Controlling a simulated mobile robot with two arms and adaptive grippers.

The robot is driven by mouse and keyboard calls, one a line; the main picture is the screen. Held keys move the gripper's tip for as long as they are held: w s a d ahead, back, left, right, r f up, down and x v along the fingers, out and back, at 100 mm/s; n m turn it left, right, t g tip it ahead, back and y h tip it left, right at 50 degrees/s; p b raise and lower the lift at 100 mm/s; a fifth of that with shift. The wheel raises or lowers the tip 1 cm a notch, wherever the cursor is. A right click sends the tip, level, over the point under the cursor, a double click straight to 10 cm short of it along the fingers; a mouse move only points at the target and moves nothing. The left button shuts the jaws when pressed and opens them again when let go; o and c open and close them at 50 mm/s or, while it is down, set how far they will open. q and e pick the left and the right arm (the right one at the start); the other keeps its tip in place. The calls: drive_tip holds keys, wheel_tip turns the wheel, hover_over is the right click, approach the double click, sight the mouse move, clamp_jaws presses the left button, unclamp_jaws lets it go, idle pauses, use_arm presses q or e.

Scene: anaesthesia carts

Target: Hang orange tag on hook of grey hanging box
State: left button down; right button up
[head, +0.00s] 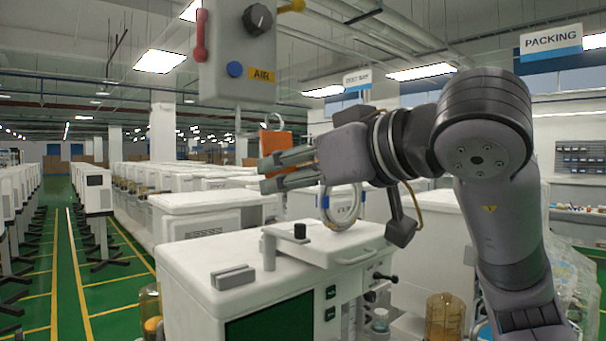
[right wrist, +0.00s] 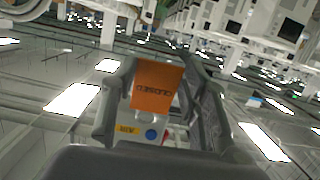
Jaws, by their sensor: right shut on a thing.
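The grey hanging box (head: 232,60) hangs at the top of the head view, with a red lever, a dark knob, a blue button and a yellow AIR label. A thin hook (head: 238,125) hangs below it. My right gripper (head: 264,172) is shut on the orange tag (head: 284,141), which stands above the fingers with a wire loop on top. The tag and loop are to the right of the hook and look apart from it. The right wrist view shows the tag (right wrist: 157,87) between the fingers, with the box's AIR label (right wrist: 127,130) beyond. My left gripper is out of view.
A white cart (head: 205,265) stands below my right arm, with a coiled white hose (head: 340,205) and a small grey block (head: 233,277) on it. Rows of carts fill the background.

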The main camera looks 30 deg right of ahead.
drive_tip(key=shift+r+x, duration=0.1)
drive_tip(key=shift+x, duration=0.85)
drive_tip(key=shift+r+x, duration=0.15)
drive_tip(key=shift+x, duration=0.75)
drive_tip(key=shift+w, duration=0.4)
drive_tip(key=shift+c, duration=1.3)
drive_tip(key=shift+w+a+f, duration=0.2)
drive_tip(key=shift+w+f, duration=0.4)
drive_tip(key=shift+w, duration=0.3)
drive_tip(key=shift+c, duration=0.2)
drive_tip(key=shift+s+d, duration=0.1)
drive_tip(key=shift+s, duration=0.15)
drive_tip(key=shift+w, duration=0.15)
drive_tip(key=o, duration=1.3)
drive_tip(key=shift+c, duration=0.2)
approach(284, 171)
drive_tip(key=shift+w+f, duration=0.65)
drive_tip(key=shift+w, duration=0.15)
